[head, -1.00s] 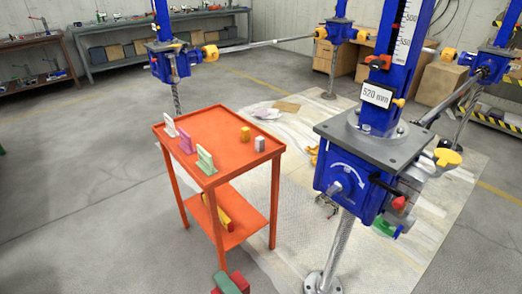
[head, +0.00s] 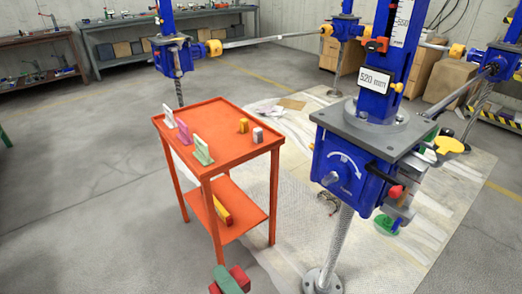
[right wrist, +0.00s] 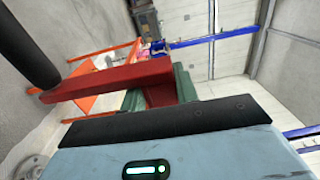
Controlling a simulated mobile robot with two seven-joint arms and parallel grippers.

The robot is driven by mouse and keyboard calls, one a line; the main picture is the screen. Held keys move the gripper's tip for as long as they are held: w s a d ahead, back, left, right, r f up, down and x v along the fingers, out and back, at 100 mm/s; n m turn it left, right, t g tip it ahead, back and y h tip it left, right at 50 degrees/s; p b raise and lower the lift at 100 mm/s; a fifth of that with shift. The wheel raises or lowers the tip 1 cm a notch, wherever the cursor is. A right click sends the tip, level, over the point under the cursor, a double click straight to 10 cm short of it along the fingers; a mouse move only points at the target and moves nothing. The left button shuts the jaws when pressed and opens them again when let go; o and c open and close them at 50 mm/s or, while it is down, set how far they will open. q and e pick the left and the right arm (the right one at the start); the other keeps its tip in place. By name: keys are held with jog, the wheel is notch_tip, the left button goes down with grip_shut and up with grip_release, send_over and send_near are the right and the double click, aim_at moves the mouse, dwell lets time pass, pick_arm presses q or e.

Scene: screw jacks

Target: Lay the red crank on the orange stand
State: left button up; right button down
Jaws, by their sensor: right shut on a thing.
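The red crank (right wrist: 105,84) fills the middle of the right wrist view, with a black handle (right wrist: 27,45) at its left end. My right gripper (right wrist: 160,92) is shut on the crank, its green fingers on either side of the red end. In the head view, the right gripper (head: 228,279) shows at the bottom edge with red crank parts beside it, low and in front of the stand. The orange stand (head: 232,152) has a rimmed top and a lower shelf. A sliver of green at the left edge may be my left gripper (head: 5,138).
White (head: 168,116), pink (head: 183,132) and green (head: 203,151) slotted holders line the stand top's left side. A large blue screw jack (head: 340,165) stands right of the stand. Floor left is clear.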

jog(key=shift+w+a+f, duration=0.25)
jog(key=shift+a+f, duration=0.05)
jog(key=shift+f, duration=0.35)
pick_arm(q)
jog(key=a, duration=0.1)
jog(key=w+a, duration=0.1)
jog(key=shift+w+a+f, duration=0.2)
jog(key=shift+w+a, duration=0.1)
jog(key=shift+a, duration=0.1)
pick_arm(e)
jog(key=shift+d+f, duration=0.1)
